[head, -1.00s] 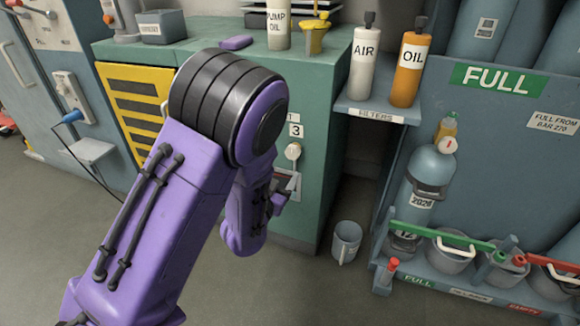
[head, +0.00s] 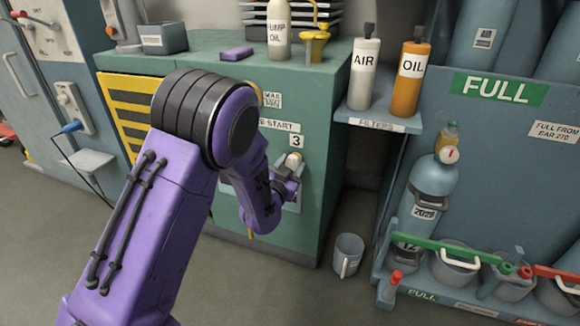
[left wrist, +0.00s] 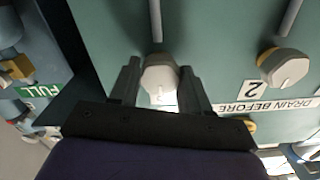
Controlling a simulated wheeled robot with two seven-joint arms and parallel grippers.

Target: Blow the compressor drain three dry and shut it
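Drain three is the pale knob (head: 295,157) under the "3" label (head: 296,141) on the front of the green compressor cabinet (head: 313,110). In the left wrist view, which is upside down, the knob (left wrist: 160,75) sits between my left gripper's fingers, with a thin pipe (left wrist: 156,20) running from it. My left gripper (left wrist: 158,80) is open, one finger on each side of the knob; I cannot tell whether they touch it. In the head view, the left gripper (head: 290,170) is at the knob, partly hidden by my arm. My right gripper is not in view.
Another knob (left wrist: 283,66), labelled 2, sits beside it. A grey mug (head: 348,255) stands on the floor right of the cabinet. AIR (head: 363,75) and OIL (head: 410,78) bottles stand on the filter shelf. A blue rack (head: 480,130) with buckets fills the right.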

